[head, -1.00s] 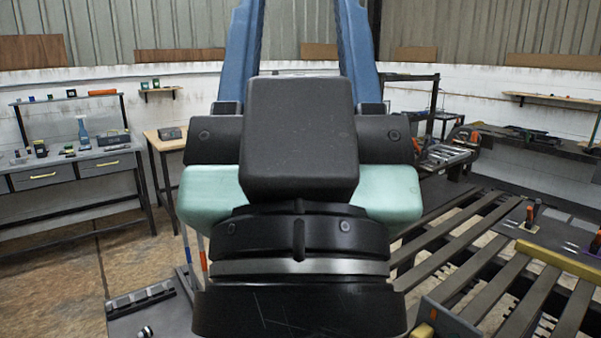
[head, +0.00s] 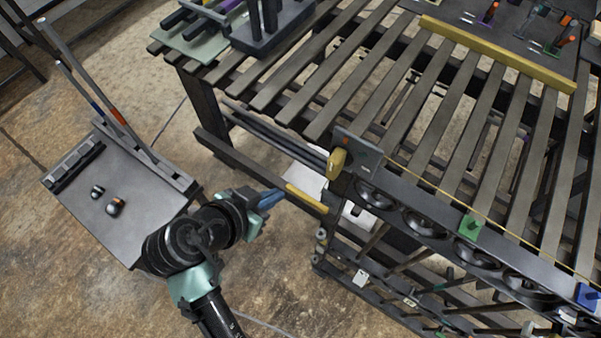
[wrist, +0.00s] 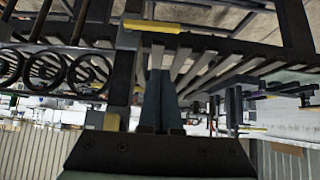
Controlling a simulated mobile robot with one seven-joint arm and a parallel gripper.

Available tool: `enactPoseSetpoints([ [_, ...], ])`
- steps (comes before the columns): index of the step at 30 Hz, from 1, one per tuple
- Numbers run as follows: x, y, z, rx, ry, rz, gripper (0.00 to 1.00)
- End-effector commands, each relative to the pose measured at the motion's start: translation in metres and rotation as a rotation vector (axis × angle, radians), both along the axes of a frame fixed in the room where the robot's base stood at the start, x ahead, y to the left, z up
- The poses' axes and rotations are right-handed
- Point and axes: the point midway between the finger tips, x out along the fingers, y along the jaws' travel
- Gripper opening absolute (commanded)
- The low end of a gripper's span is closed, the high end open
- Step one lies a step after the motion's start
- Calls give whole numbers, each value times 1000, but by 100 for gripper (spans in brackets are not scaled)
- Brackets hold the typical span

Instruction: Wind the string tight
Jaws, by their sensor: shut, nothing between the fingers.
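A yellow string (head: 440,188) runs along the front edge of the slatted table, from a dark grey bracket (head: 360,150) with a yellow knob (head: 337,163) rightward past a green block (head: 470,227) to a blue block (head: 588,295). Whether the string is slack is too fine to tell. My gripper (head: 281,194) is shut and empty, left of and below the knob and apart from it. Its blue fingers (wrist: 160,74) lie together in the wrist view. A yellow bar (head: 306,198) on the table frame lies just beyond the fingertips in the head view.
The slatted table (head: 350,60) fills the right, with black rings (head: 420,222) under its front edge. A yellow strip (head: 500,52) lies across the slats. A black tool rack (head: 270,20) stands at the back left. Bare floor (head: 290,270) lies in front.

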Motion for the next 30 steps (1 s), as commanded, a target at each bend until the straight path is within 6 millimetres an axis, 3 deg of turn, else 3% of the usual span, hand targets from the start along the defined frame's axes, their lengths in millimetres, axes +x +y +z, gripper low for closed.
enactPoseSetpoints([
  [16,56,-40,-67,5,0,1,0],
  [21,54,-39,-91,4,1,5,0],
  [30,54,-40,-106,6,-3,4,0],
])
